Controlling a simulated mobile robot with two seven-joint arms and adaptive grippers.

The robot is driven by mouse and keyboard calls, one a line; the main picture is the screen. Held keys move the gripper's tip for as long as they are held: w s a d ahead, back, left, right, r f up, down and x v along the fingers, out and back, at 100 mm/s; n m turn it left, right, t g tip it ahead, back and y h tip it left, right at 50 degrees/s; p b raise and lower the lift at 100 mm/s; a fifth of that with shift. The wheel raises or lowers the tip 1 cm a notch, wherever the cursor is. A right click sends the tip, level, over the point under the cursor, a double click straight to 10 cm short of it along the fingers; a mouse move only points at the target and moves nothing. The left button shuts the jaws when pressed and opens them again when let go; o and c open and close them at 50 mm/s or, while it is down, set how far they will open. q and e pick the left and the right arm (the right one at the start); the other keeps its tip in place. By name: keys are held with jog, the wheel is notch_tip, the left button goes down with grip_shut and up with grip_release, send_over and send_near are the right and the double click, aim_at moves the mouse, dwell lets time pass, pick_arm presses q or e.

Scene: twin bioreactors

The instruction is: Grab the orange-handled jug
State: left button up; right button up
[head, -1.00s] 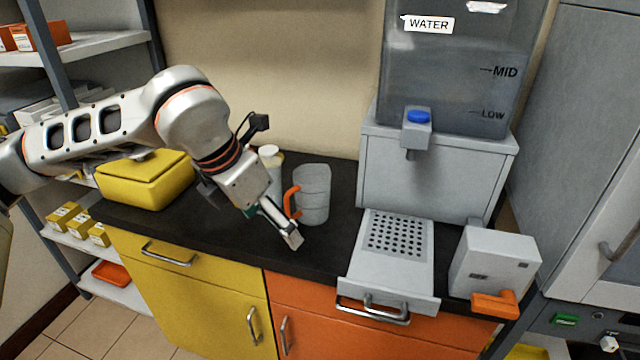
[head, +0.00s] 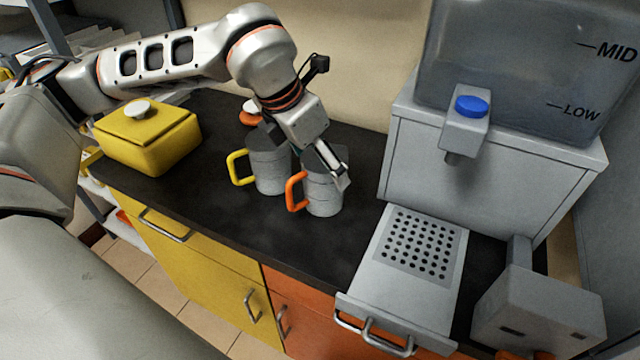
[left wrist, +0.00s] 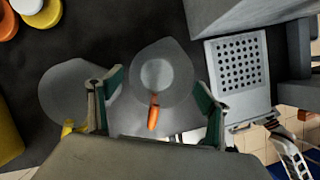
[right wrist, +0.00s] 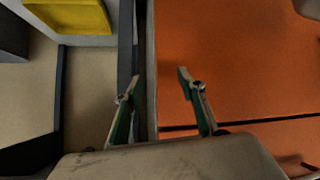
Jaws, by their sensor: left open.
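The orange-handled jug (head: 322,196) is a grey translucent jug upright on the black counter, with its orange handle towards the left in the head view. My left gripper (head: 338,172) is over it, partly hiding its top. In the left wrist view, the orange-handled jug (left wrist: 162,78) lies between the open fingers of my left gripper (left wrist: 158,98), with clear gaps on both sides and its handle pointing to the palm. A yellow-handled jug (head: 268,170) stands just left of it. My right gripper (right wrist: 158,82) is open and empty, facing the orange cabinet front.
The water dispenser (head: 480,165) with a blue button and a perforated drip tray (head: 415,245) stand to the right. A yellow box (head: 150,140) is at the left. Orange- and white-topped containers are behind the jugs. The counter's front is clear.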

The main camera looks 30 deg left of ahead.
pick_arm(q)
jog(key=x, duration=0.4)
jog(key=shift+w+d+f, duration=0.1)
jog(key=shift+f, duration=0.3)
jog(key=shift+c, duration=0.4)
jog(key=c, duration=1.2)
jog(key=shift+r, duration=0.3)
jog(key=shift+r+p, duration=1.05)
jog(key=shift+r, duration=8.75)
pick_arm(e)
jog(key=shift+w+a+r, duration=0.1)
jog(key=shift+a+r, duration=0.05)
jog(key=shift+r, duration=0.3)
jog(key=shift+w+a+r, duration=0.1)
jog(key=shift+r, duration=0.3)
